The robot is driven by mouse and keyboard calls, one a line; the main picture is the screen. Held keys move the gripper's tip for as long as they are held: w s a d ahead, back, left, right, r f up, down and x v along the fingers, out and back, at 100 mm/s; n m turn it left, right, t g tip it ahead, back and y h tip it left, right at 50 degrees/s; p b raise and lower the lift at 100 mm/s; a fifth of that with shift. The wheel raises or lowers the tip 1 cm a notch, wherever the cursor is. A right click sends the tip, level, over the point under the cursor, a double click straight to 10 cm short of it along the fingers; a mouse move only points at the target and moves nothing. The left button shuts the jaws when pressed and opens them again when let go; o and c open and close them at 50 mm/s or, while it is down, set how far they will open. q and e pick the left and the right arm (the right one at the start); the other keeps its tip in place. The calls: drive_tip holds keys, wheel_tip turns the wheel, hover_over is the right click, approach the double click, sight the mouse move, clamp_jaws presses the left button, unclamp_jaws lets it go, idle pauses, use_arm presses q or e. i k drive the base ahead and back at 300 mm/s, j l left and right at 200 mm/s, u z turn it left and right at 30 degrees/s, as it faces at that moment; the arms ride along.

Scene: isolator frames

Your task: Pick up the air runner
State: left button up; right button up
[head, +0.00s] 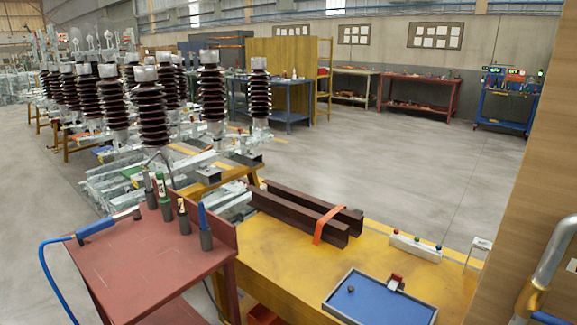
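The tool I take for the air runner (97,228) has a blue body and a silver and dark head. It lies near the left rear edge of a red table (150,262), its head pointing right. A blue hose (47,268) runs from its left end and hangs down over the table's left side. Neither of my grippers is in view. Nothing touches the tool except the table and its hose.
Several upright tools in dark holders (183,220) stand on the red table, right of the air runner. A yellow table (285,255) adjoins at right, with brown beams (300,214) and a blue tray (365,303). Insulator columns (150,115) stand behind. A curved metal tube (556,250) is at far right.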

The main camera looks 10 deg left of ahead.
sight(91, 228)
drive_tip(key=i+j, duration=0.15)
drive_tip(key=j, duration=0.5)
drive_tip(key=i+j, duration=0.2)
drive_tip(key=j, duration=0.45)
drive_tip(key=i+j, duration=0.15)
drive_tip(key=j, duration=0.5)
drive_tip(key=i+j, duration=0.2)
drive_tip(key=j, duration=0.45)
drive_tip(key=i+j, duration=0.15)
drive_tip(key=j, duration=0.45)
drive_tip(key=i+j, duration=0.2)
drive_tip(key=j, duration=0.45)
drive_tip(key=i+j, duration=0.15)
drive_tip(key=j, duration=0.5)
drive_tip(key=i+j, duration=0.2)
drive_tip(key=j, duration=0.45)
